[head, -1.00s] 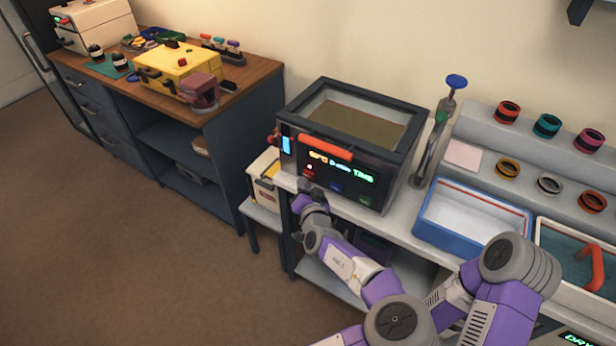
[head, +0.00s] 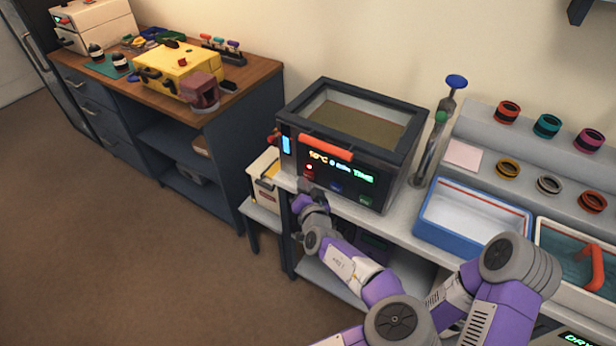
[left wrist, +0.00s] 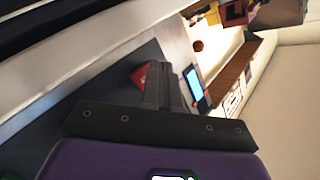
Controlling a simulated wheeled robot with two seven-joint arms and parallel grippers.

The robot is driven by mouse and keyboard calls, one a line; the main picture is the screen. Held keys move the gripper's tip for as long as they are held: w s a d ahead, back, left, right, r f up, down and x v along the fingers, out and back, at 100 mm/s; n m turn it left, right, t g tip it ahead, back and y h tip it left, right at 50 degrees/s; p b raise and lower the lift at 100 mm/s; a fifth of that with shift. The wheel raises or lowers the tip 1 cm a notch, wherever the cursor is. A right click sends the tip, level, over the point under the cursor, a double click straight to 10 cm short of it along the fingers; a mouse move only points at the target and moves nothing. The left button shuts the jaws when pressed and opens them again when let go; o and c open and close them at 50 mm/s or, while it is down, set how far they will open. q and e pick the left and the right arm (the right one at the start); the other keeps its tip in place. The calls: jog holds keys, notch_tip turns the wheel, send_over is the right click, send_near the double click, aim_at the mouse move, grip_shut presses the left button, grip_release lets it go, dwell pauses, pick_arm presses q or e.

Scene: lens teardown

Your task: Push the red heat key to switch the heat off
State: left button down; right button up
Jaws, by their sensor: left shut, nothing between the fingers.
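The bath unit (head: 350,130) is a dark box with an open top and a lit front panel. The red heat key (head: 309,175) is low on the left of that panel, with a small red light just above it. My left gripper (head: 307,188) is shut and empty, just in front of and below the key. In the left wrist view the red key (left wrist: 139,75) shows just left of the shut fingertips (left wrist: 162,72). I cannot tell whether they touch it. My right gripper is not in view.
A red-orange handle bar (head: 326,147) crosses the unit's upper front. Blue (head: 336,188) and green (head: 365,198) keys sit to the right of the red one. A blue-rimmed tray (head: 425,235) stands to the right. A yellow case (head: 180,70) is on the wooden bench.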

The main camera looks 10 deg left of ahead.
pick_arm(q)
jog(key=shift+w, duration=0.1)
dwell(0.6)
jog(key=shift+w+d, duration=0.15)
jog(key=shift+w, duration=0.2)
jog(key=shift+s, duration=0.45)
jog(key=s+a, duration=0.2)
jog(key=s, duration=0.3)
jog(key=shift+s+a+p, duration=0.15)
jog(key=shift+s+p, duration=0.15)
dwell(0.6)
